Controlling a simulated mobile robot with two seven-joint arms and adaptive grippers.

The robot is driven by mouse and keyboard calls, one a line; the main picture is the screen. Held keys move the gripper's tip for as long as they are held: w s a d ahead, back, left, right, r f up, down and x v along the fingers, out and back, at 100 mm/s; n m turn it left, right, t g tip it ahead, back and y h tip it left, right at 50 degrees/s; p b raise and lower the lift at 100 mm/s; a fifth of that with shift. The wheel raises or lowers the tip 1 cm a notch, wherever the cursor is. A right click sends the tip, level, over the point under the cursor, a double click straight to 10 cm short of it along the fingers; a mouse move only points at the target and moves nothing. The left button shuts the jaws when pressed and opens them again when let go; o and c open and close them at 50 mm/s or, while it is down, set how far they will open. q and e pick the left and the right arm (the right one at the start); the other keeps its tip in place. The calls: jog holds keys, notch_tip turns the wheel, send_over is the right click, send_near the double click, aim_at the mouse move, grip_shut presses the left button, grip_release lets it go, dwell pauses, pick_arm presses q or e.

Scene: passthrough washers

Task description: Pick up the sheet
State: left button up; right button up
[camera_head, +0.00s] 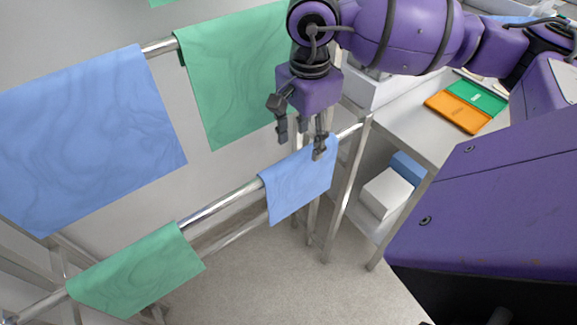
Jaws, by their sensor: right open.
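Several sheets hang over metal rails. A large blue sheet (85,130) hangs on the upper rail at the left, and a green sheet (235,75) hangs to its right. On the lower rail hang a green sheet (140,270) at the front left and a small blue sheet (290,192) in the middle. My right gripper (301,148) points down in front of the upper green sheet's right edge, above the lower blue sheet. Its fingers are apart with nothing between them. One fingertip overlaps the blue sheet in the picture; I cannot tell whether it touches. My left gripper is not in view.
A metal table (410,125) at the right holds an orange and green item (468,103). White boxes (385,190) and a blue box (407,167) sit on its lower shelf. Rail posts stand near my gripper. The floor (290,285) below the rail is clear.

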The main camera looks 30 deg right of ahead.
aim_at(301, 153)
jog(key=shift+w+f, duration=0.5)
jog(key=shift+w, duration=0.1)
jog(key=shift+s+a+f, duration=0.1)
jog(key=shift+s+f, duration=0.25)
jog(key=shift+f, duration=0.25)
jog(key=shift+s+a+f, duration=0.1)
jog(key=shift+s+f, duration=0.25)
jog(key=shift+f, duration=0.2)
jog(key=f, duration=0.2)
jog(key=f+p, duration=0.1)
jog(key=shift+w+a+f, duration=0.1)
jog(key=shift+w+f, duration=0.3)
jog(key=shift+f, duration=0.2)
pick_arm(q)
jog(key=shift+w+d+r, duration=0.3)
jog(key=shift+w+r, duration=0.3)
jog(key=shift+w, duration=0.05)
pick_arm(e)
jog(key=shift+s, duration=0.1)
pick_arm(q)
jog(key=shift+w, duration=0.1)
pick_arm(e)
jog(key=shift+c, duration=0.6)
jog(key=c, duration=1.1)
jog(key=shift+o, duration=0.2)
